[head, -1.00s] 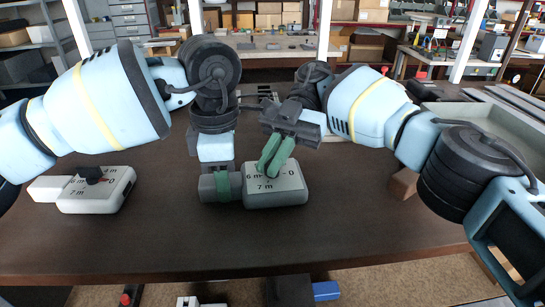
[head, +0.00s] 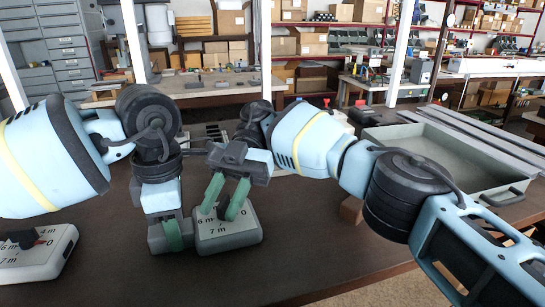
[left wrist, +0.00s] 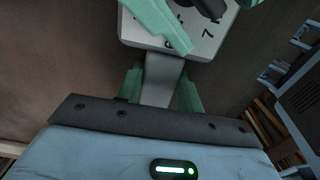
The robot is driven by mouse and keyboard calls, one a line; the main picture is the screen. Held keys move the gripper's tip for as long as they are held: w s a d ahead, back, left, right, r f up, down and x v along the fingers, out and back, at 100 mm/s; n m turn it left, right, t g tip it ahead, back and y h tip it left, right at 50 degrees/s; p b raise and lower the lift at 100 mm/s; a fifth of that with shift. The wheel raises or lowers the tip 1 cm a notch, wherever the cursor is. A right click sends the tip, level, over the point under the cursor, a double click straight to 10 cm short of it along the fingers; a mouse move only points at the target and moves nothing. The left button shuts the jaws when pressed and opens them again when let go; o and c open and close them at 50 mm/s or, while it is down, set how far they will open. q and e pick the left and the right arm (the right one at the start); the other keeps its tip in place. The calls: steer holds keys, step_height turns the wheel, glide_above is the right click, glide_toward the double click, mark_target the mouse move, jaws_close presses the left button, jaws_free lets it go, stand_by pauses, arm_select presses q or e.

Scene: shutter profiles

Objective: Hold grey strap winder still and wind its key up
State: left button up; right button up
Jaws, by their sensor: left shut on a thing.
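The grey strap winder (head: 228,240) lies on the brown table, with dial marks on its top; it also shows in the left wrist view (left wrist: 180,45). My left gripper (head: 172,236) is shut on the winder's grey tongue (left wrist: 160,80), one green finger on each side. My right gripper (head: 225,207) points down over the winder's top. Its green fingers stand apart on either side of the dark key (head: 222,212), which they partly hide. I see a gap between fingers and key, but contact is hard to judge.
The table front, right of the grey winder, is clear.

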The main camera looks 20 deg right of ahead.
steer(key=shift+m+t, duration=0.3)
steer(key=shift+m+t+y, duration=1.3)
steer(key=shift+m+y, duration=0.2)
steer(key=m+t+y, duration=0.2)
steer(key=m+t, duration=0.2)
steer(key=t, duration=0.1)
steer(key=shift+m, duration=0.4)
steer(key=shift+d+r+m+t+y, duration=0.15)
steer(key=shift+d+m+t+y, duration=0.1)
steer(key=shift+m+t+y, duration=0.05)
steer(key=w+d+r+t, duration=0.2)
steer(key=w+d+t, duration=0.2)
steer(key=d, duration=0.4)
steer(key=w+d+r+m+t+h, duration=0.1)
steer(key=w+d+r+t, duration=0.1)
steer(key=w+d+t, duration=0.3)
steer(key=w+d+r+t, duration=0.3)
steer(key=w+d+t, duration=0.1)
steer(key=d, duration=0.8)
steer(key=shift+w+d+m+h, duration=0.2)
steer(key=shift+d+m+h, duration=0.1)
steer(key=shift+m, duration=0.1)
